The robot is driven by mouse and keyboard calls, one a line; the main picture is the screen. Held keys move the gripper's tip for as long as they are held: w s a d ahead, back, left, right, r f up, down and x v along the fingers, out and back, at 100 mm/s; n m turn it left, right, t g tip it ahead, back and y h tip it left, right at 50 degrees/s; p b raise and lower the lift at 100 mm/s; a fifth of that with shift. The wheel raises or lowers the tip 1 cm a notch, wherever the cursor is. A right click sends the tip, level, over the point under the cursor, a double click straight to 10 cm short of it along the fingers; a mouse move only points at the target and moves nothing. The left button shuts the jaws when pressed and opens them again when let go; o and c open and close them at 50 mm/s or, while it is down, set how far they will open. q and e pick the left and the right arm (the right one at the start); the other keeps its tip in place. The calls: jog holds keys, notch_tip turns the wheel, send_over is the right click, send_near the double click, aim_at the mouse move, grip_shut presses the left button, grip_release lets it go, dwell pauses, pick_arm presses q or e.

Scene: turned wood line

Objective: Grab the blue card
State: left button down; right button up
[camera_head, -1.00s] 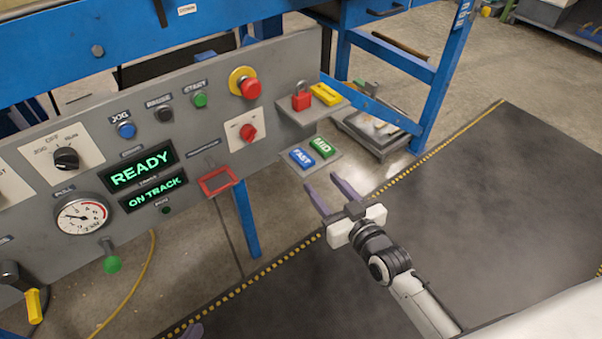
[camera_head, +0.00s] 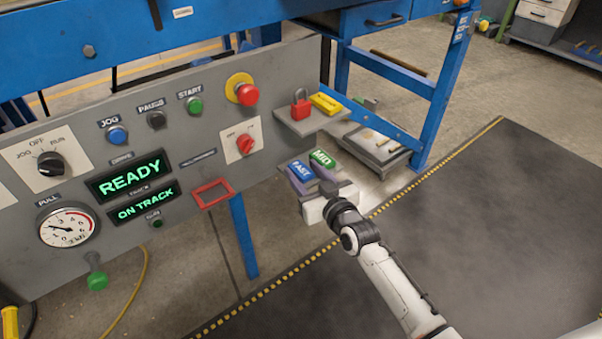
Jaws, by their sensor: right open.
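The blue card (camera_head: 300,171), marked FAST, lies on a small grey shelf at the lower right of the control panel. A green card (camera_head: 321,158), marked MID, lies just right of it. My right gripper (camera_head: 308,178) is open at the shelf, with its purple fingers beside the blue card. One finger shows along the near left of the card and the other toward the green card. Whether the fingers touch the card cannot be told. The gripper hides the front part of the shelf. My left gripper is not in view.
An upper shelf (camera_head: 321,121) holds a red padlock (camera_head: 301,105) and a yellow block (camera_head: 325,104) above the cards. A red-framed slot (camera_head: 212,194) and a red emergency button (camera_head: 247,94) are on the panel. A blue table leg (camera_head: 445,90) stands behind. The dark mat (camera_head: 490,220) is clear.

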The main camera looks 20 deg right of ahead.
jog(key=c, duration=0.9)
jog(key=shift+r, duration=0.15)
